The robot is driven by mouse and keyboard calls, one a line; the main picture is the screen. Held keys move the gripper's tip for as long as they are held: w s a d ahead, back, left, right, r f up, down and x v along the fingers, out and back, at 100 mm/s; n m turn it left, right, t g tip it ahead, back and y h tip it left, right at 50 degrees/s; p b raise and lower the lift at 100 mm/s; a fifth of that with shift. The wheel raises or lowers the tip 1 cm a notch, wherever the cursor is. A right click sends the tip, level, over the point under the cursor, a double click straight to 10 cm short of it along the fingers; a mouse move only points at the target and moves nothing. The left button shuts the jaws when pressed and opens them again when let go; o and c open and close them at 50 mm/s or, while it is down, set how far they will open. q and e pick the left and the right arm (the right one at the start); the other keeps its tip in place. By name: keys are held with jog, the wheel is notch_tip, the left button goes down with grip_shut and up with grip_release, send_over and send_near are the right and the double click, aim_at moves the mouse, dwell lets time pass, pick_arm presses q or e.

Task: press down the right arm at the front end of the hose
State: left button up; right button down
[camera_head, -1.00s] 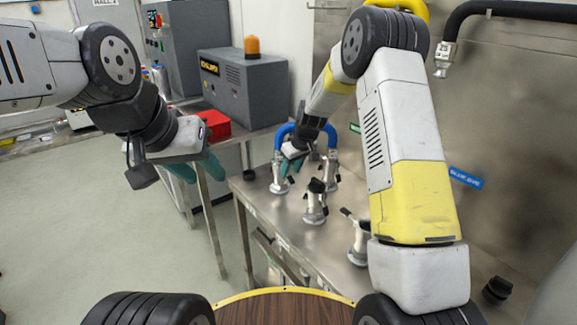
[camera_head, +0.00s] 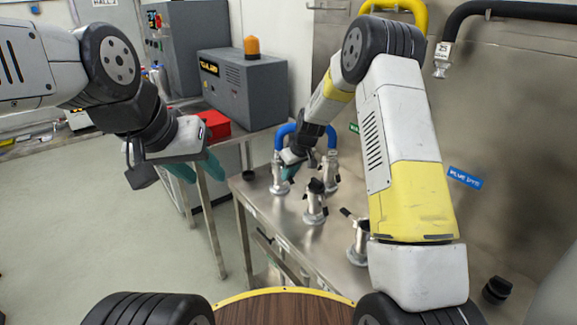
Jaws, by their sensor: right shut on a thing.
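The blue hose (camera_head: 287,130) arches over the steel table between two silver couplings. Its front end (camera_head: 279,179) stands upright on a silver fitting at the table's near left; its other end (camera_head: 332,170) stands on a fitting behind and to the right. My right gripper (camera_head: 289,170) is at the right side of the front end, shut on the small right arm there. The fingers mostly hide that arm, so its exact angle cannot be told. My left gripper (camera_head: 196,170) hangs left of the table, its teal fingers apart and empty.
Other silver fittings (camera_head: 315,205) and (camera_head: 359,244) stand on the steel table (camera_head: 290,228) close to my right arm. A black hose (camera_head: 500,10) hangs at the wall. A red box (camera_head: 214,125) and grey machine (camera_head: 245,86) stand behind. Floor at left is clear.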

jog(key=shift+d+f+t+y, duration=0.1)
jog(key=shift+f+t+y, duration=0.35)
jog(key=shift+t+y, duration=0.2)
jog(key=shift+t, duration=0.35)
jog(key=c, duration=1.3)
grip_release()
